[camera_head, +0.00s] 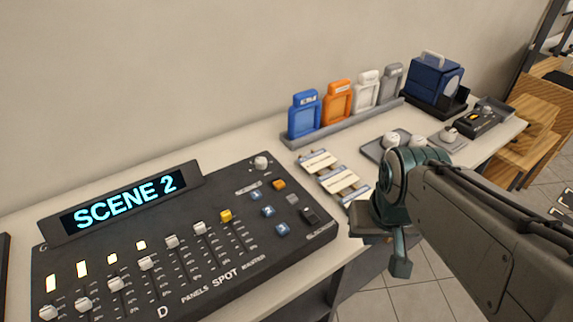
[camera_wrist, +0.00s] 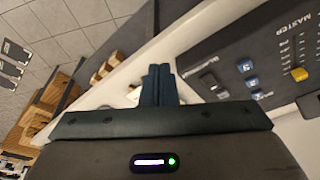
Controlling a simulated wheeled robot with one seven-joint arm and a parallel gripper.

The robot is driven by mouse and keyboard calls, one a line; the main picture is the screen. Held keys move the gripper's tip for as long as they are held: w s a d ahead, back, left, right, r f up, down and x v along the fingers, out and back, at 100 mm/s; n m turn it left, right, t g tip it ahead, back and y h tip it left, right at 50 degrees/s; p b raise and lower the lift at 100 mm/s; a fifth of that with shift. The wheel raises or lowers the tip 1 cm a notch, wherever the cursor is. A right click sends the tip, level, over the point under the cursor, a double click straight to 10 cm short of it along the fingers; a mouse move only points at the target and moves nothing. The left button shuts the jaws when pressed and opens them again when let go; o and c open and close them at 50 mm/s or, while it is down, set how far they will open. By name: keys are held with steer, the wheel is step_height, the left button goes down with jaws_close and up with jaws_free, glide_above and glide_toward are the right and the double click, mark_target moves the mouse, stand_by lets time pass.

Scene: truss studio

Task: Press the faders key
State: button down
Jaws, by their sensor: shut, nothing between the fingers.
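The dark lighting console (camera_head: 215,270) lies on the table at the left in the head view. Its upright display (camera_head: 125,205) reads SCENE 2. Its right part carries an orange key (camera_head: 278,184), blue keys (camera_head: 267,211) and a small grey key (camera_head: 292,199). The small labels are too fine to tell which key is the faders key. Several blue keys (camera_wrist: 246,65) also show in the wrist view. My gripper (camera_head: 400,264) is shut and empty, to the right of the console and apart from it. Its closed fingers (camera_wrist: 158,85) show in the wrist view.
Sliders with white caps and one yellow cap (camera_head: 226,215) stand on the console. A black rocker (camera_head: 310,215) sits near its right edge. Labelled strips (camera_head: 340,180) lie right of it. Coloured holders (camera_head: 304,114) and a blue case (camera_head: 435,80) stand behind.

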steer(key=shift+s, duration=0.15)
step_height(320, 180, up, 2)
steer(key=n+y+p, duration=0.3)
steer(key=n+y, duration=0.2)
steer(key=y, duration=0.4)
glide_above(297, 200)
steer(key=shift+f, duration=0.1)
step_height(297, 200, down, 8)
steer(key=b, duration=0.5)
steer(key=shift+f+b, duration=0.3)
steer(key=shift+b, duration=0.35)
steer(key=shift+f+b, duration=0.2)
steer(key=shift+b, duration=0.15)
stand_by(0.6)
steer(key=shift+f+b, duration=0.25)
steer(key=shift+b, duration=0.25)
